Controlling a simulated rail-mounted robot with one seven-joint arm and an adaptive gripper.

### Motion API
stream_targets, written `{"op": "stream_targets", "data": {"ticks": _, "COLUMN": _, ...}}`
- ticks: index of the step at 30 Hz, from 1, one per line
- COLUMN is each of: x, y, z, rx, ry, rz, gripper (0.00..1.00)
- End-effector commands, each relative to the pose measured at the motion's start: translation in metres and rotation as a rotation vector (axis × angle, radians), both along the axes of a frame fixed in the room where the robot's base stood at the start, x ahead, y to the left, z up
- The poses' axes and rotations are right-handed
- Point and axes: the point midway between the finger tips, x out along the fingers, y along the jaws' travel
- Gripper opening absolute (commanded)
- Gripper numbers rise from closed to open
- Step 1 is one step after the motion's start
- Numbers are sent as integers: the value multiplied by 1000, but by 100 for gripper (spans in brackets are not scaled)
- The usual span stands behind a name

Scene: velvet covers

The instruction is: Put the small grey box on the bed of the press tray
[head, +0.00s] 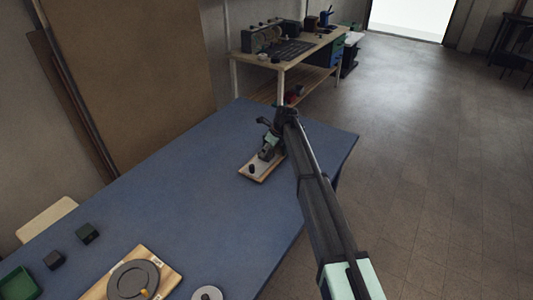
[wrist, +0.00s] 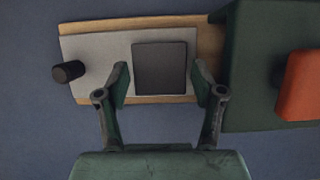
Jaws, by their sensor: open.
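The small grey box (wrist: 160,68) lies on the pale grey bed of the press tray (wrist: 95,62), in from the bed's edges. My gripper (wrist: 160,80) is open, with one finger on either side of the box and a small gap at each side. In the head view my gripper (head: 272,140) is low over the press tray (head: 252,171) at the far part of the table. The box (head: 266,154) shows there only small and partly hidden by my gripper.
A black knob (wrist: 67,72) stands at the bed's left end. A dark green block (wrist: 260,60) with an orange part (wrist: 300,85) stands right of my fingers.

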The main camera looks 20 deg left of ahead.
Motion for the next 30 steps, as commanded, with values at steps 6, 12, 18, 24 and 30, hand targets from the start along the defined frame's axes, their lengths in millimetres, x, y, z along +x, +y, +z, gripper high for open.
{"op": "stream_targets", "data": {"ticks": 6, "x": -4, "y": -17, "z": 38, "rx": 1, "ry": -3, "rz": -1, "gripper": 68}}
{"op": "stream_targets", "data": {"ticks": 12, "x": -7, "y": -30, "z": 71, "rx": 1, "ry": -1, "rz": 0, "gripper": 68}}
{"op": "stream_targets", "data": {"ticks": 18, "x": -8, "y": -37, "z": 89, "rx": 0, "ry": -1, "rz": 0, "gripper": 68}}
{"op": "stream_targets", "data": {"ticks": 24, "x": -8, "y": -39, "z": 93, "rx": 0, "ry": 0, "rz": 0, "gripper": 68}}
{"op": "stream_targets", "data": {"ticks": 30, "x": -8, "y": -39, "z": 93, "rx": 0, "ry": -1, "rz": 0, "gripper": 68}}
